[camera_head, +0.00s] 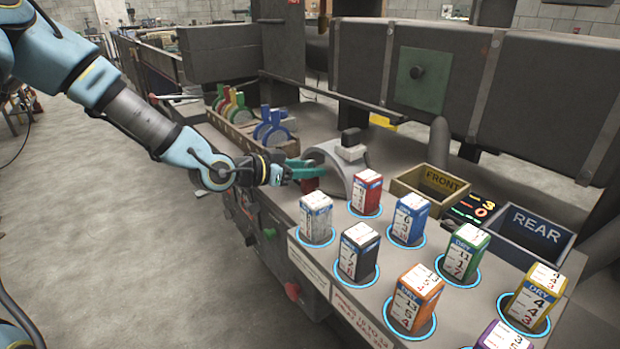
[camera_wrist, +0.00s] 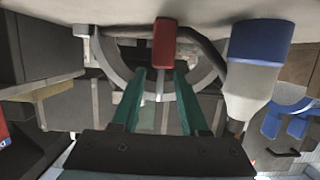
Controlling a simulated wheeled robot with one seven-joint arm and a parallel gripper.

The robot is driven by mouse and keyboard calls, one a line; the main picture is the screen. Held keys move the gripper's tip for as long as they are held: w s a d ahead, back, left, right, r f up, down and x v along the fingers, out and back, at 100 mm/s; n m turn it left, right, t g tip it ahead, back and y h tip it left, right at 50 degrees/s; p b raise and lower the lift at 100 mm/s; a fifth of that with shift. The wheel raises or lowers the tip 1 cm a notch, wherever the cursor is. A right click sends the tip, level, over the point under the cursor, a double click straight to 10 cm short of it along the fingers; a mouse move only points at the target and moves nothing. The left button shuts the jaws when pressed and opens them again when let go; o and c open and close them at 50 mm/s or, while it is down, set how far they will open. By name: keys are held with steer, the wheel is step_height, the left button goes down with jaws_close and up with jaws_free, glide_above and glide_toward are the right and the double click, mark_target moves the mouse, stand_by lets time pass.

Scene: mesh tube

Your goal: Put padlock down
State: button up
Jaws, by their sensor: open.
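My gripper (camera_head: 303,170) reaches over the bench beside the grey arched part (camera_head: 338,160), its teal fingers apart. A small red block (camera_head: 308,185), which looks like the padlock body, sits at the bench surface just under the fingers. In the wrist view the red block (camera_wrist: 164,45) lies just beyond the fingertips (camera_wrist: 163,75), centred between them. A thin light rod shows below it, between the fingers; I cannot tell whether it is the shackle. The fingers do not appear closed on anything.
Boxes with number labels, such as the red one (camera_head: 367,192), stand on blue-ringed spots at the right front. A FRONT bin (camera_head: 405,182) and a REAR bin (camera_head: 512,258) lie behind them. A wooden rack (camera_head: 232,130) with coloured clamp-like pieces is at the back left.

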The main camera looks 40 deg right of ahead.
steer(key=shift+d+f, duration=0.1)
steer(key=shift+d, duration=0.15)
jaws_close()
stand_by(1.3)
